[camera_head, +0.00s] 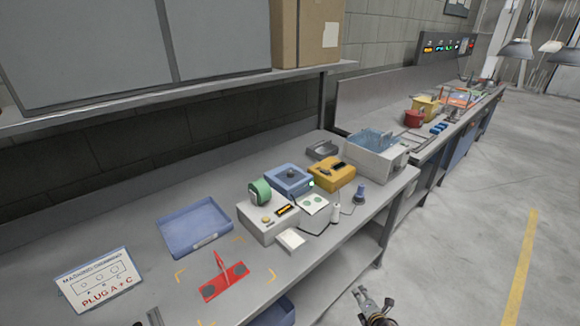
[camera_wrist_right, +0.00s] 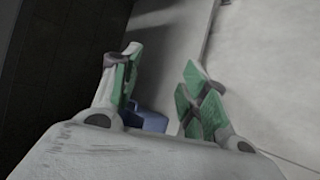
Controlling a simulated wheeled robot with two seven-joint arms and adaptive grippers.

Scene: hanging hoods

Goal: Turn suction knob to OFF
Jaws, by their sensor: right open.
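A blue box with a dark round knob (camera_head: 291,172) on top stands on the workbench, right of centre in the head view. A white box with an orange display (camera_head: 268,222) and a small knob stands in front of it. I cannot read any label that tells which knob is for suction. My right gripper (camera_head: 374,298) is low, in front of the bench edge, and apart from these boxes. In the right wrist view its green-padded fingers (camera_wrist_right: 160,88) are open with nothing held. A small grey part at the bottom left edge may be my left gripper (camera_head: 154,317).
A yellow box (camera_head: 332,173), a green tape roll (camera_head: 260,191) and a bottle crowd the knob box. A blue tray (camera_head: 194,231), a red holder (camera_head: 225,282) and a sign (camera_head: 98,280) lie leftward. An upper shelf overhangs the bench back. The floor in front is clear.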

